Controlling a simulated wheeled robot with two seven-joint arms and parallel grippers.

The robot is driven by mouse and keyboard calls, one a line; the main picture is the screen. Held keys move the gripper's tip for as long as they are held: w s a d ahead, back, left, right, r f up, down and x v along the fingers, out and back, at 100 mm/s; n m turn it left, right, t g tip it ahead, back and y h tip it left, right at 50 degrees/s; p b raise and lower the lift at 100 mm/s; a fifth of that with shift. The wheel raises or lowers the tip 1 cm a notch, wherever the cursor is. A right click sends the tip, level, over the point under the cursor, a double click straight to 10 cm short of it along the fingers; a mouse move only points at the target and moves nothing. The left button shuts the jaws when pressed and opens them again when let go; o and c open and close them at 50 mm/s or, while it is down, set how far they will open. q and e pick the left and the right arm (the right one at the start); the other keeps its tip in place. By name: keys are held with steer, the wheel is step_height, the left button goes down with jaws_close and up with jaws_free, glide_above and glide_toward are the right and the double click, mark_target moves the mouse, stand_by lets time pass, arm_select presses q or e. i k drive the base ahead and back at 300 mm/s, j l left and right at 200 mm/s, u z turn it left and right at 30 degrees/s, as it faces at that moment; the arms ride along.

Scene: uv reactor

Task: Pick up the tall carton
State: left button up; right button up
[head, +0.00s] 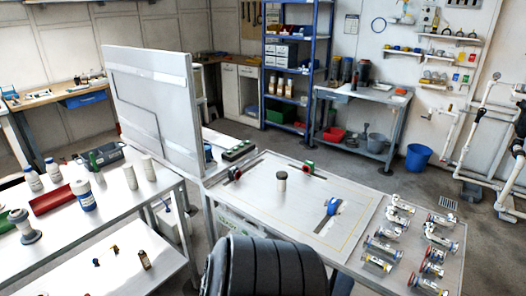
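I cannot clearly single out a tall carton. Two slim white upright pieces, a nearer one (137,178) and a farther one (149,168), stand on the left table (105,205); I cannot tell whether they are cartons or cylinders. White boxes (286,52) sit on the blue shelving rack (265,75) at the back. A small dark upright item (144,259) stands on the lower surface at the left. Neither of my grippers shows; a dark ribbed part of mine fills the bottom middle.
A large white panel (150,105) stands between the left table and the central workbench (300,225). That bench holds a small dark-topped cylinder (281,181), a blue tool (328,211) and several metal fittings (383,247). A blue bucket (418,158) stands on the floor.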

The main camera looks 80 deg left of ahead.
mark_target(144, 259)
steer(key=u, duration=3.85)
